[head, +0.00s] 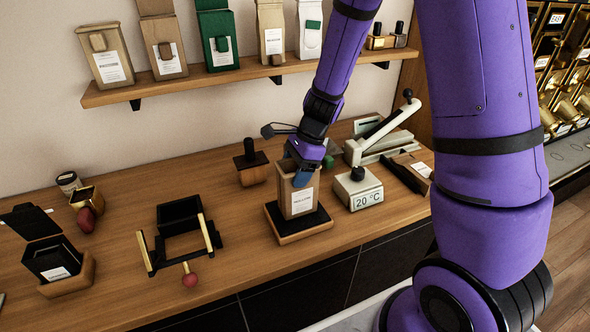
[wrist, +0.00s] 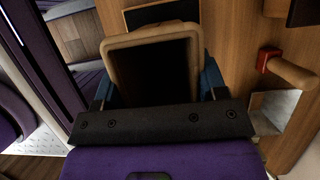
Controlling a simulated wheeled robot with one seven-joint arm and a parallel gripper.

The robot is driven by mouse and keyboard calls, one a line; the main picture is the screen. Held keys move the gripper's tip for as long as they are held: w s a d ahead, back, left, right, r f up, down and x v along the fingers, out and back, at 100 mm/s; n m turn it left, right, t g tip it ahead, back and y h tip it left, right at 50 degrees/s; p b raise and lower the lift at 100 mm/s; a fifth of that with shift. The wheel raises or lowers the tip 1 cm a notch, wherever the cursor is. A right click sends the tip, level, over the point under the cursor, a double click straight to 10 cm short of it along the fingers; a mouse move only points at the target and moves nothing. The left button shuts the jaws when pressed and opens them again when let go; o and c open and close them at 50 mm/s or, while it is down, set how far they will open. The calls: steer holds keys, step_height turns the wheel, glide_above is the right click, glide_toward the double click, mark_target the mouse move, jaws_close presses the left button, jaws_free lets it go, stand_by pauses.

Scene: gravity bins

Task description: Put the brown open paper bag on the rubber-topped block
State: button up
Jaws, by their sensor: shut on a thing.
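The brown open paper bag (head: 297,192) stands upright on, or just at, the black top of the rubber-topped block (head: 298,228), which has a wooden base on the counter. I cannot tell whether the bag's bottom touches the rubber. My gripper (head: 303,178) is at the bag's top, shut on it. In the wrist view the bag's open mouth (wrist: 155,60) faces the camera, with the blue fingers of my gripper (wrist: 158,85) on either side. Its inside is dark. Part of the block's dark top (wrist: 162,14) shows beyond the bag.
A thermometer block reading 20 °C (head: 358,188) stands close right of the rubber-topped block. A tamper (head: 251,163) is behind left, a black frame with brass handles (head: 180,228) further left. A lever sealer (head: 385,138) is behind right. A shelf of bags (head: 230,77) hangs above.

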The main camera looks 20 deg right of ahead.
steer(key=shift+f, duration=0.5)
stand_by(0.3)
steer(key=o, duration=1.3)
steer(key=v, duration=1)
steer(key=shift+d+r, duration=0.2)
steer(key=shift+r, duration=0.15)
